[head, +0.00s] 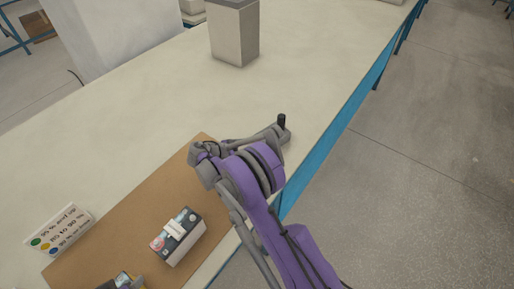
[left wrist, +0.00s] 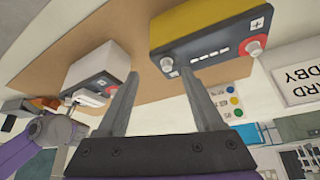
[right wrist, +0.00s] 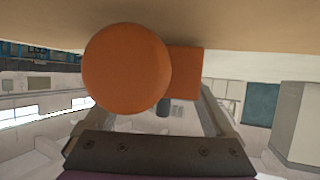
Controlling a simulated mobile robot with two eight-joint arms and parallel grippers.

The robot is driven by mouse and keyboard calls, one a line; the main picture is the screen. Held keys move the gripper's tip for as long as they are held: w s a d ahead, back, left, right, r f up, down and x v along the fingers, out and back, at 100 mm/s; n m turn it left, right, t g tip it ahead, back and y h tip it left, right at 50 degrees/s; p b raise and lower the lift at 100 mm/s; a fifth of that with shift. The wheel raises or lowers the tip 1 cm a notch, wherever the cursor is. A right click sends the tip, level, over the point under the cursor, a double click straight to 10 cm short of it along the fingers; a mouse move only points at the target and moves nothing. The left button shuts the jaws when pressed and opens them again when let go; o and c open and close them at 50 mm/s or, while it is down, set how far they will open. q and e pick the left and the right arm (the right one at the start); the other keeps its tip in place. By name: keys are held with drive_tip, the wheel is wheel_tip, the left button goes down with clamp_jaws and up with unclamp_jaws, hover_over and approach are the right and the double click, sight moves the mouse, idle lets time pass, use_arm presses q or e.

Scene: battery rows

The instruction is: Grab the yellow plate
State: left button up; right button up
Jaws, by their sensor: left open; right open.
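No separate yellow plate shows. The only large yellow surface is a face of a dark-fronted battery (left wrist: 208,40) with a red terminal, high in the left wrist view. A partly cut-off battery with some yellow also shows at the bottom of the head view (head: 124,281). My left gripper (left wrist: 159,73) is open and empty, its fingers pointing toward the yellow-faced battery; contact cannot be told. My right gripper (right wrist: 166,90) is open. An orange round thing (right wrist: 126,68) and an orange block (right wrist: 186,72) partly hide its fingers; whether they lie between them is unclear.
A white battery (head: 178,237) stands on the brown mat (head: 150,208). A sign with coloured dots (head: 60,230) is at the mat's left. A grey box (head: 234,35) stands farther back. The pale table (head: 120,115) is mostly clear; a purple arm of mine crosses its right edge.

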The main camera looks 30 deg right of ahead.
drive_tip(key=shift+a, duration=0.1)
drive_tip(key=c, duration=1.1)
